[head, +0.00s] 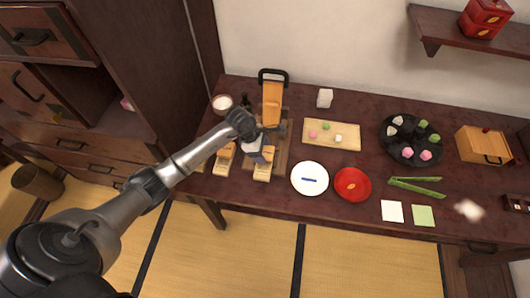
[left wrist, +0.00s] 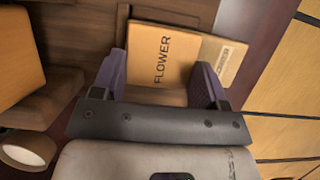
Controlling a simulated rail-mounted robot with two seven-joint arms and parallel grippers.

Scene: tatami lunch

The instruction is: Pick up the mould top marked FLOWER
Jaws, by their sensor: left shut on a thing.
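The mould top marked FLOWER (left wrist: 163,55) is a light orange wooden block with dark lettering. In the left wrist view it sits between the two purple fingers of my left gripper (left wrist: 160,82), which is shut on it. In the head view my left gripper (head: 262,150) is over the left part of the table, by the wooden moulds, and hides much of the block. A paler labelled wooden piece (left wrist: 228,62) lies just beyond the block; its word is too small to read. My right gripper is not in view.
A tall orange wooden piece (head: 272,97) with a black handle stands behind the gripper. Other moulds (head: 223,160) lie close by. To the right are a board with sweets (head: 348,144), a white plate (head: 310,190), a red plate (head: 352,197) and green tongs (head: 416,189).

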